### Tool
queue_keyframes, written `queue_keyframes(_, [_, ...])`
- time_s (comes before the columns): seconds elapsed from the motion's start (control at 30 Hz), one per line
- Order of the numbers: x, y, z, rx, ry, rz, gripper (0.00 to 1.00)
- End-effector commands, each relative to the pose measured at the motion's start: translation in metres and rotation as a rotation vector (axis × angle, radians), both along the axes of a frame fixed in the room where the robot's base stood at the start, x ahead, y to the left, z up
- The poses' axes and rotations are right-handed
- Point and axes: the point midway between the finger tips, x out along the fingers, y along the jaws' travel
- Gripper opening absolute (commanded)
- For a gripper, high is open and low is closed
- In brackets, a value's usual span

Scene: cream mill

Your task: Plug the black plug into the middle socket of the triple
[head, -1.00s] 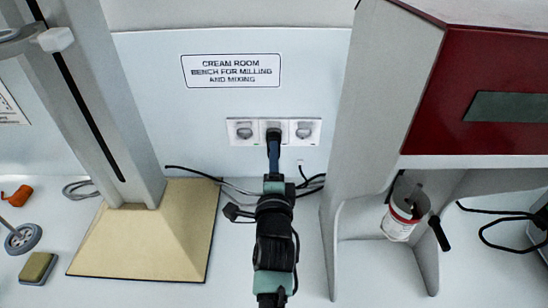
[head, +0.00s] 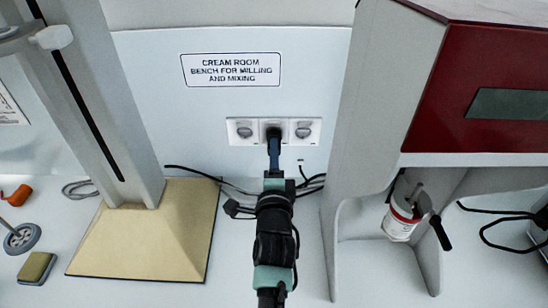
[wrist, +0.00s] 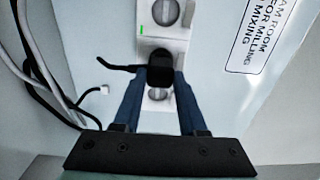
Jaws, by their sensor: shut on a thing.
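The triple socket (head: 245,141) is a white plate on the pale back wall, with a round socket showing at each end. The black plug (head: 273,131) covers the middle socket, which is hidden behind it. My gripper (head: 274,147) reaches up to it from below, its dark blue fingers shut on the plug. In the wrist view my gripper (wrist: 160,82) holds the plug (wrist: 160,67) between both fingertips, and its black cord runs left. The triple socket (wrist: 175,45) lies behind it. The plug is at the socket's face; I cannot tell how deep it sits.
A grey column on a cream base (head: 140,240) stands at left. A grey machine with a dark red front (head: 480,95) stands at right, with a container (head: 401,222) in its recess. Cables (head: 230,188) lie at the wall's foot. Bench before the socket is otherwise clear.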

Motion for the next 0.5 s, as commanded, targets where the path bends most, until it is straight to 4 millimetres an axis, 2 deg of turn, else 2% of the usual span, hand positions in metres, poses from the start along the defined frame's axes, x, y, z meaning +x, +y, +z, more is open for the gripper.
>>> queue_keyframes(0.5, [0.008,-0.0004,-0.0001,0.001,0.0,-0.001,0.0])
